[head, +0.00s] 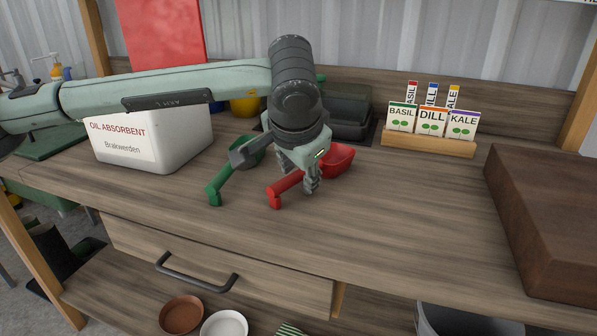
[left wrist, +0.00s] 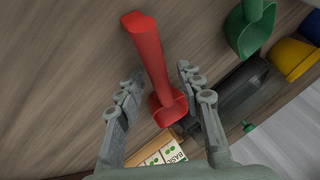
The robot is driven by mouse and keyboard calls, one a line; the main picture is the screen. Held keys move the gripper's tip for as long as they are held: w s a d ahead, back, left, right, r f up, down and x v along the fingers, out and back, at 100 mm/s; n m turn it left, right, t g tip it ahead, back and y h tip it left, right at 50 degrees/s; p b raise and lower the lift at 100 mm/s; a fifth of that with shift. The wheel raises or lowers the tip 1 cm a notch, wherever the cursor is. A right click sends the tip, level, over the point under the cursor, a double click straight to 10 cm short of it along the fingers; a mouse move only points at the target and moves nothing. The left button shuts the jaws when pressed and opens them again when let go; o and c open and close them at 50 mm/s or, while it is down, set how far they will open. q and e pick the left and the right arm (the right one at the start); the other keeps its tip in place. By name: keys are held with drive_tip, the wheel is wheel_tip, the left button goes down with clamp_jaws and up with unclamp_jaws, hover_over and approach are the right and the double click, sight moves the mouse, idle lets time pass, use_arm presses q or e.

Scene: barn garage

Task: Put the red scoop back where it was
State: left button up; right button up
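The red scoop (head: 287,183) lies on the wooden workbench (head: 400,220), its handle toward the front and its bowl to the back right. My left gripper (head: 277,172) is above it, pointing down. In the left wrist view the red scoop (left wrist: 152,58) lies between the spread fingers of my left gripper (left wrist: 160,76), with a gap on both sides. The gripper is open and empty. A green scoop (head: 221,183) lies to the left of the red one, partly behind the gripper. My right gripper is not in view.
A white oil absorbent bin (head: 150,150) stands at left. A yellow container (head: 245,106) and a dark tray (head: 348,115) are behind the arm. A seed packet rack (head: 430,146) and a brown block (head: 550,215) are at right. The front middle of the bench is clear.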

use_arm(q)
drive_tip(key=shift+r, duration=0.1)
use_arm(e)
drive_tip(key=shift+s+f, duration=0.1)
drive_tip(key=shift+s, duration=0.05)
use_arm(q)
drive_tip(key=shift+r, duration=0.2)
drive_tip(key=v, duration=1.1)
drive_tip(key=shift+s+r+b, duration=0.25)
drive_tip(key=shift+r+b, duration=0.05)
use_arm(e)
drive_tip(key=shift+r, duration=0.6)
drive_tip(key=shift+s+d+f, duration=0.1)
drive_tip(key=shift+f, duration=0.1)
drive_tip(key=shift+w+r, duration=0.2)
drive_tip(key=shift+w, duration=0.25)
use_arm(q)
drive_tip(key=shift+c, duration=0.6)
